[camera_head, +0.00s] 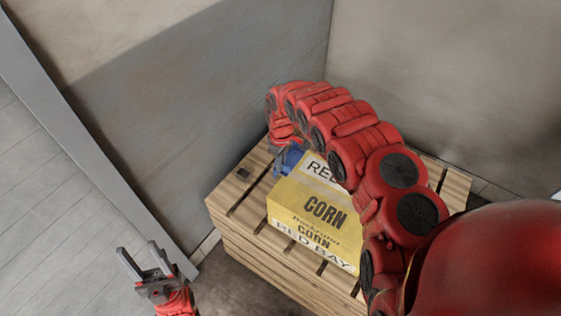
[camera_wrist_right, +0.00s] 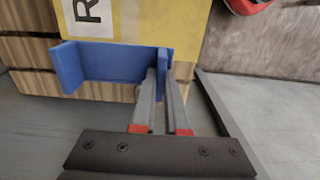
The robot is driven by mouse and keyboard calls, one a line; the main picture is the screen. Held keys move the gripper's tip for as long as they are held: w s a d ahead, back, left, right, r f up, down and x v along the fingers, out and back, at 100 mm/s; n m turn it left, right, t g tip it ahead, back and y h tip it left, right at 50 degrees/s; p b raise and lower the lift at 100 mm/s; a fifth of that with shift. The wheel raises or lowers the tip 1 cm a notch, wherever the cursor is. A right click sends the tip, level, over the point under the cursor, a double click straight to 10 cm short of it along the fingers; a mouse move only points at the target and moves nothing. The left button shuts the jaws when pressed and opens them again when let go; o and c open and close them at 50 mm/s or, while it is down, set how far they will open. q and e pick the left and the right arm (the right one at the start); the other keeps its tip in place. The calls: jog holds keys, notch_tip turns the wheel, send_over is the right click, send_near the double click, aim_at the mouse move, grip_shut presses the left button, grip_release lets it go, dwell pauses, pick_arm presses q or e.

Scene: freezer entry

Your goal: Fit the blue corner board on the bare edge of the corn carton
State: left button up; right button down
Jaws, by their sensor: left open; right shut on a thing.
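The yellow corn carton (camera_head: 285,208) sits on a wooden pallet, its top and front lettered CORN and RED BAY. The blue corner board (camera_head: 291,158) is at the carton's back left, partly hidden by my right arm. In the right wrist view the blue corner board (camera_wrist_right: 110,62) lies across the carton's (camera_wrist_right: 140,20) edge, with a flange at each end. My right gripper (camera_wrist_right: 162,88) is shut on its right-hand flange. Whether the board touches the carton I cannot tell. My left gripper (camera_head: 145,262) is open and empty at the lower left, away from the carton.
The slatted pallet (camera_head: 237,205) stands in a corner between walls (camera_head: 210,90). A grey rail (camera_head: 85,130) runs down the left. Clear floor (camera_head: 45,200) lies beyond it.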

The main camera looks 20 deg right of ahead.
jog(key=b, duration=0.3)
send_over(282, 183)
jog(key=f, duration=0.5)
jog(key=shift+w+a+f, duration=0.2)
jog(key=shift+f, duration=0.1)
jog(key=shift+s+d+f+b, duration=0.1)
jog(key=shift+f+b, duration=0.1)
jog(key=shift+f, duration=0.25)
jog(key=shift+s+d+f+b, duration=0.1)
jog(key=shift+f+b, duration=0.1)
jog(key=shift+f, duration=0.25)
jog(key=shift+f, duration=0.25)
jog(key=c, duration=0.9)
grip_release()
jog(key=shift+o, duration=0.2)
